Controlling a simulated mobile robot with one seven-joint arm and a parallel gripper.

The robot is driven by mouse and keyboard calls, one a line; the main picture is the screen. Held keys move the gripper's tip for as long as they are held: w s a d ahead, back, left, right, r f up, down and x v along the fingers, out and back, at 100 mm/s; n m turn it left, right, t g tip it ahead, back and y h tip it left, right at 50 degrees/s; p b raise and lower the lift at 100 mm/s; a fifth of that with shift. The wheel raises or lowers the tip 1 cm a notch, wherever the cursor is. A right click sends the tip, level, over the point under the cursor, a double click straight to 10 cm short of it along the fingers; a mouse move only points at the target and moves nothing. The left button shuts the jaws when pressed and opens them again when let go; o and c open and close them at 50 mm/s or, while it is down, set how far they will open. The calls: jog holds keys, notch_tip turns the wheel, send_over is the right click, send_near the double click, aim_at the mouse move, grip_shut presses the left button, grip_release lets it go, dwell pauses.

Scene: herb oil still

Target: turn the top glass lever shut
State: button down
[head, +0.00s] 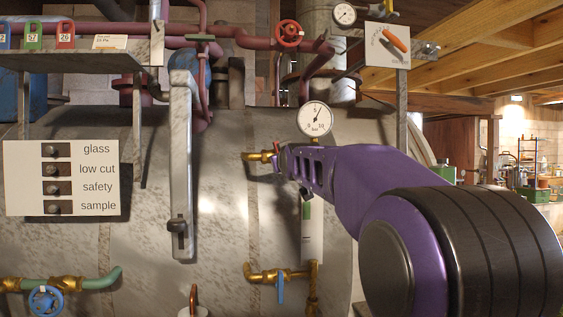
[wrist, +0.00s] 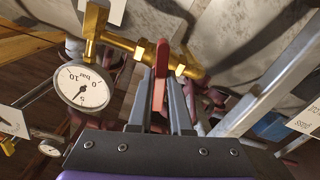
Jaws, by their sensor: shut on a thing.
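The top glass lever is a red handle (wrist: 161,62) on a brass fitting (wrist: 190,68). In the wrist view my gripper (wrist: 161,88) is shut on the red lever, with one finger on each side of it. In the head view my gripper (head: 286,158) reaches from the right to the top brass fitting (head: 254,156), and the lever is mostly hidden behind it. The sight glass (head: 312,236) hangs below, partly covered by my arm. Its bottom brass fitting (head: 262,275) has a blue lever (head: 281,289) pointing down.
A round pressure gauge (head: 315,119) sits just above my gripper, and it shows close by in the wrist view (wrist: 83,86). A metal lever arm (head: 181,160) hangs to the left. A label board (head: 62,178), a red valve wheel (head: 289,33) and pipes surround the grey drum.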

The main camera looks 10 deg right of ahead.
jog(key=shift+m+b, duration=0.3)
jog(key=shift+m, duration=1.6)
jog(key=shift+r, duration=0.1)
jog(key=c, duration=0.8)
grip_release()
jog(key=shift+c, duration=0.2)
